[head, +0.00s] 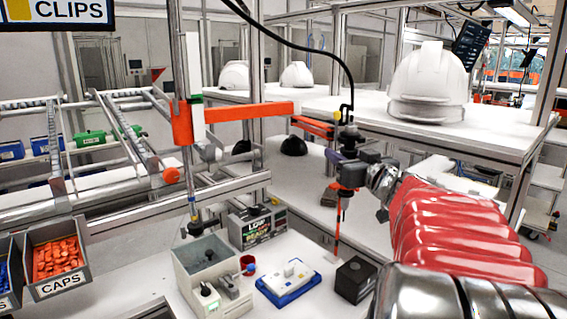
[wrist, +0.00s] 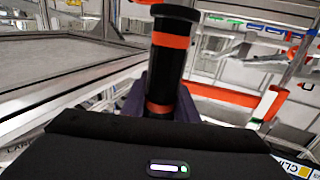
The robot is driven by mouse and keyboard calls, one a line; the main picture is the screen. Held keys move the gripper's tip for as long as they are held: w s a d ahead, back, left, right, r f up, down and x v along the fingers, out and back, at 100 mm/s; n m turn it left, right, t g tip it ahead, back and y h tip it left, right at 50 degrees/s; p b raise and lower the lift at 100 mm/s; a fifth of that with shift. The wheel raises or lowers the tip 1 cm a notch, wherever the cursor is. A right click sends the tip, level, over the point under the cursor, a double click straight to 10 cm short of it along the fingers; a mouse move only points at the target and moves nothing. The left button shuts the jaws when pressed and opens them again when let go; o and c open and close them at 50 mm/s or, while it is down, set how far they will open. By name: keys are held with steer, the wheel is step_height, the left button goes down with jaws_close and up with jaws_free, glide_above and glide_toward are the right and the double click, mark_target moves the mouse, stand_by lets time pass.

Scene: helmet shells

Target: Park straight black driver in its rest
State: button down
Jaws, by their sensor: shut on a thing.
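My gripper (head: 348,172) is shut on the straight black driver (head: 340,208), which hangs upright from it, with orange bands and a thin shaft pointing down. In the wrist view the driver's black body with orange bands (wrist: 174,42) stands up between the jaws, and its lower part is hidden by my gripper's housing. A dark block (head: 355,279) sits on the bench just below and right of the driver's tip; they look apart. I cannot tell for sure whether this block is the rest.
A blue-edged white fixture (head: 289,282), a small red cup (head: 248,265) and a grey box device (head: 210,275) stand left of the block. Another hanging tool (head: 195,220) and an orange arm (head: 240,113) are farther left. White helmet shells (head: 428,85) stand on the back table.

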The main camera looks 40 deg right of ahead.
steer(key=shift+w, duration=0.1)
steer(key=w+d, duration=0.4)
steer(key=shift+w+d, duration=0.15)
steer(key=shift+d, duration=0.15)
stand_by(0.5)
steer(key=c, duration=0.6)
jaws_free()
steer(key=shift+o, duration=0.2)
stand_by(0.3)
steer(key=v, duration=1.1)
stand_by(0.7)
